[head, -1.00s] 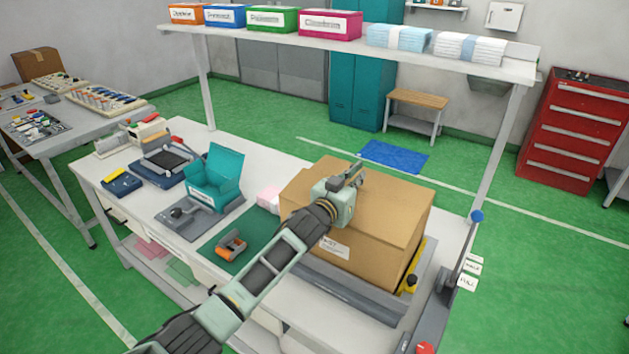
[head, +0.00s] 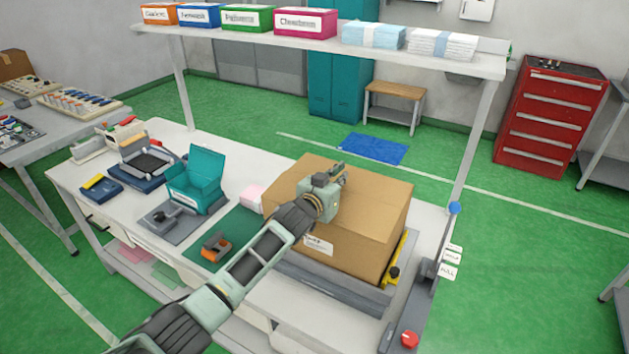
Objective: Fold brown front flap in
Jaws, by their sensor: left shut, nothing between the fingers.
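The brown cardboard box (head: 375,235) sits on a grey platform on the white table in the head view. Its top is covered by brown flaps (head: 365,190) that look about flat. A white label (head: 318,246) is on its front side. My left gripper (head: 339,173) is shut and empty, over the top of the box. It looks close to the flaps, but I cannot tell whether it touches them. My left arm hides part of the front edge and the front flap. My right gripper is not in view.
A teal open box (head: 196,180) stands left of the brown box. An orange and black tape tool (head: 217,248) lies on the green mat (head: 238,225). A lever with a blue knob (head: 454,208) rises at the right. A shelf (head: 330,45) spans above the table's back.

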